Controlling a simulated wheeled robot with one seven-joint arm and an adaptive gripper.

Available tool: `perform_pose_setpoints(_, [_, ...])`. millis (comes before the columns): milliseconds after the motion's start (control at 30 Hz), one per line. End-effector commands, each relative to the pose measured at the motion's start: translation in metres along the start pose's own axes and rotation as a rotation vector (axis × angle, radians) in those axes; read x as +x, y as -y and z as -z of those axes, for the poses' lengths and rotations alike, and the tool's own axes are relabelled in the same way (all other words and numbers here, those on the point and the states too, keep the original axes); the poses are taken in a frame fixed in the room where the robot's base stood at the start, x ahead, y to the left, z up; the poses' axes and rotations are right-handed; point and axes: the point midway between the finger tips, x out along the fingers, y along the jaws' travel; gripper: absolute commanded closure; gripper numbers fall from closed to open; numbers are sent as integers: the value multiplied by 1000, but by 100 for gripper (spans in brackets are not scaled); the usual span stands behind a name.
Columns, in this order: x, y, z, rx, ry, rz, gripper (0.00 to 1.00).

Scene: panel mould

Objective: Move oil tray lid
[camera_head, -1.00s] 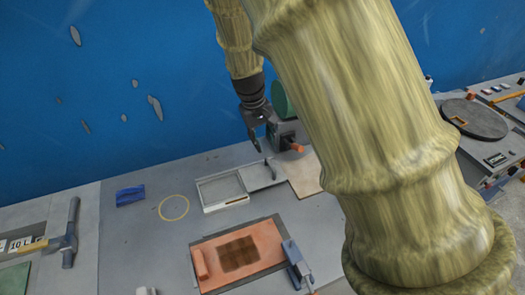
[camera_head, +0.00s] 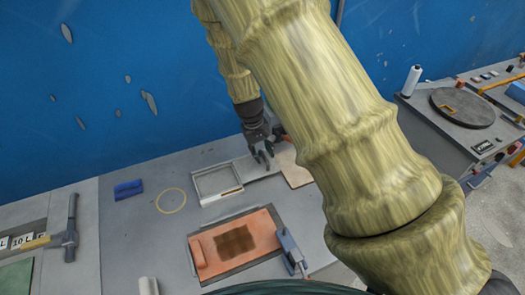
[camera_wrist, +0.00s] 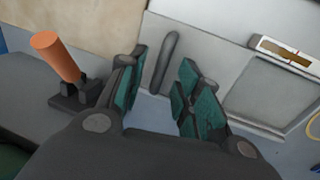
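The oil tray (camera_head: 203,199) is a shallow pale frame on the grey table; it also shows at the right of the wrist view (camera_wrist: 270,122). The lid appears to be the flat grey plate (camera_head: 258,166) beside the tray's right end. In the wrist view my gripper (camera_wrist: 160,95) is open, with green pads apart. The handle shows between and beyond the fingers; I cannot tell whether they touch it.
An orange-handled lever (camera_wrist: 57,58) stands close to the left finger, beside a beige board (camera_wrist: 85,20). A copper-coloured panel (camera_head: 262,226) with a clamp (camera_head: 290,247) lies in front. A yellow ring (camera_head: 171,201), blue block (camera_head: 128,190) and hammer (camera_head: 70,238) are to the left.

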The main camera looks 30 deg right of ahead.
Motion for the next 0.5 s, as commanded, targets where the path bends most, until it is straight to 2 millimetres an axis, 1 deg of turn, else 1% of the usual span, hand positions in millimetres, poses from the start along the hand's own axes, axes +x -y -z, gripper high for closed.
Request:
perform_pose_setpoints(200, [7,0,0,0,1,0,66])
perform_pose_setpoints(467, [8,0,0,0,0,0,66])
perform_pose_setpoints(500, [8,0,0,0,0,0,72])
